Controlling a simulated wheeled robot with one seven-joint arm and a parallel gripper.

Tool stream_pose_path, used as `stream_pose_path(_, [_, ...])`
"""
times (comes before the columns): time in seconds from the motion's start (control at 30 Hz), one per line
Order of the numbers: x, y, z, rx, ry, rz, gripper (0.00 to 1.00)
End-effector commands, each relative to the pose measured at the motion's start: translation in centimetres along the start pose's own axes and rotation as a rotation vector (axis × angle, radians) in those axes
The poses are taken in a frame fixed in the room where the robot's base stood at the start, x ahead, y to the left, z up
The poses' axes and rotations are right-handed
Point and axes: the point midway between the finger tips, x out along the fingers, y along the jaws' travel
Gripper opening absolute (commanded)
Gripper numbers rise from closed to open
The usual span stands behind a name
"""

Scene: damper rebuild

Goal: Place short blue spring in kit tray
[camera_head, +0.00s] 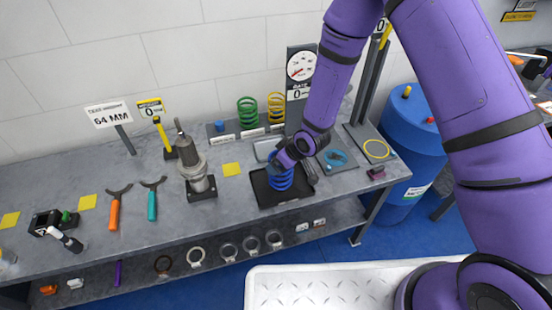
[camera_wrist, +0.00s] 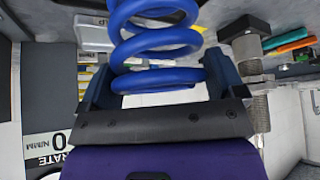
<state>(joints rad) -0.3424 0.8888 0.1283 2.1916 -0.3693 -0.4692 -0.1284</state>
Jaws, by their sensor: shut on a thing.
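The short blue spring (camera_head: 280,180) is at the end of my arm, over the black kit tray (camera_head: 262,199) on the bench. In the wrist view the blue spring (camera_wrist: 155,48) fills the space between the two fingers of my gripper (camera_wrist: 160,85). My gripper (camera_head: 283,160) is shut on the spring. The tray has a low rim, and its middle is partly hidden by the spring and gripper. I cannot tell whether the spring's lower end touches the tray floor.
A green spring (camera_head: 247,112) and a yellow spring (camera_head: 276,107) stand behind the tray. A gauge stand (camera_head: 300,68) rises behind my arm. A damper (camera_head: 193,165) stands left of the tray. A blue barrel (camera_head: 408,150) is at the right.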

Motion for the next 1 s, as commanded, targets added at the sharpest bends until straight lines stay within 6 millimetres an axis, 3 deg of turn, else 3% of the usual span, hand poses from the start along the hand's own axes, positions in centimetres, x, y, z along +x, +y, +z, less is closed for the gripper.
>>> stream_pose_path(0.1, [0.7, 0.0, 1.2, -0.001, 0.0, -0.001, 0.27])
stream_pose_path(0.47, [0.9, 0.0, 1.3, -0.001, 0.002, 0.0, 0.27])
stream_pose_path(0.5, [0.9, 0.0, 1.4, 0.0, 0.002, 0.0, 0.91])
stream_pose_path(0.53, [0.9, 0.0, 1.4, 0.0, 0.002, 0.0, 0.98])
stream_pose_path(0.87, [0.6, 0.0, 1.2, -0.001, 0.002, 0.0, 1.0])
stream_pose_path(1.0, [-0.8, 0.1, 1.2, 0.0, 0.002, 0.001, 1.0])
